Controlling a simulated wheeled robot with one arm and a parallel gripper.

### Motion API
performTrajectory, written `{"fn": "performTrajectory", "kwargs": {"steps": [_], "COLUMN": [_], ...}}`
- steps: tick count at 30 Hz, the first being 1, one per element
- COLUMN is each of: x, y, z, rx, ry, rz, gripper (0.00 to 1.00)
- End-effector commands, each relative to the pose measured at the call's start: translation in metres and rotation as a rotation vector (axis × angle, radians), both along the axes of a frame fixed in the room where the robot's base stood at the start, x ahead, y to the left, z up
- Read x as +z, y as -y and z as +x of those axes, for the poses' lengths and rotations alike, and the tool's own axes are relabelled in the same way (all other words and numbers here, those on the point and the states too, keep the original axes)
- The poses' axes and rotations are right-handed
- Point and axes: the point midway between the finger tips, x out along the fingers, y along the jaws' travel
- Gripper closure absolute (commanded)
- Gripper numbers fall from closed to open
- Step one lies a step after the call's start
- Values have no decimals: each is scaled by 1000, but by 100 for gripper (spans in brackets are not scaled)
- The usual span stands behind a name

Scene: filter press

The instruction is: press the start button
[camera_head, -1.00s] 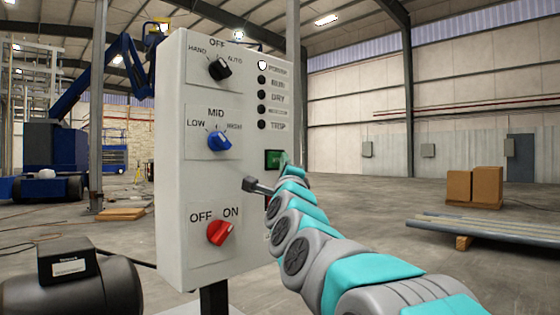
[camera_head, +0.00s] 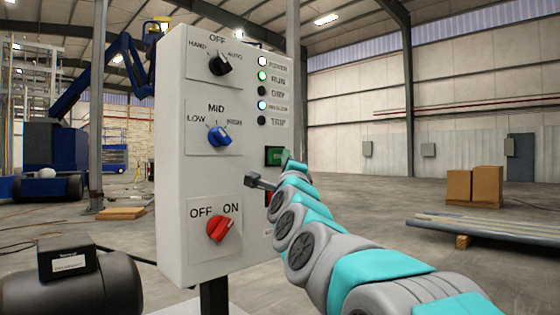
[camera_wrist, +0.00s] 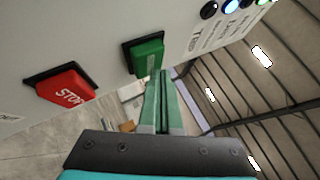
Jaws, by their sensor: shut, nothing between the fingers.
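The green start button (camera_head: 273,156) sits on the right part of the panel front; it also shows in the wrist view (camera_wrist: 148,55). My gripper (camera_wrist: 163,74) is shut and empty, its green fingertips close in front of the button's lower right edge. I cannot tell whether they touch it. In the head view my gripper (camera_head: 287,157) is seen from behind, just right of the button. The red STOP button (camera_wrist: 68,93) is left of it in the wrist view and mostly hidden in the head view.
The panel (camera_head: 172,240) carries a black selector (camera_head: 219,65), a blue knob (camera_head: 218,137) and a red OFF/ON switch (camera_head: 219,228), pointing towards ON. The POWER, RUN and a blue lamp (camera_head: 262,105) are lit; DRY and TRIP are dark.

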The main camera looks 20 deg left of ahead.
Motion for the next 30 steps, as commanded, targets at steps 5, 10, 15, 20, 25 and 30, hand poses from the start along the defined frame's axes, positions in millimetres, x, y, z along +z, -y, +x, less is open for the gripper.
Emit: {"fn": "performTrajectory", "kwargs": {"steps": [5,10,15,20,25,30], "x": [-2,-1,-1,-3,-2,-2], "y": [7,8,8,15,30,45], "z": [-3,-3,-3,-6,-12,-18], "rx": [1,0,0,0,0,-2], "ry": [-1,-1,0,-1,2,2], "rz": [0,-1,1,1,2,6], "gripper": [100,100,100,100,100,100]}}
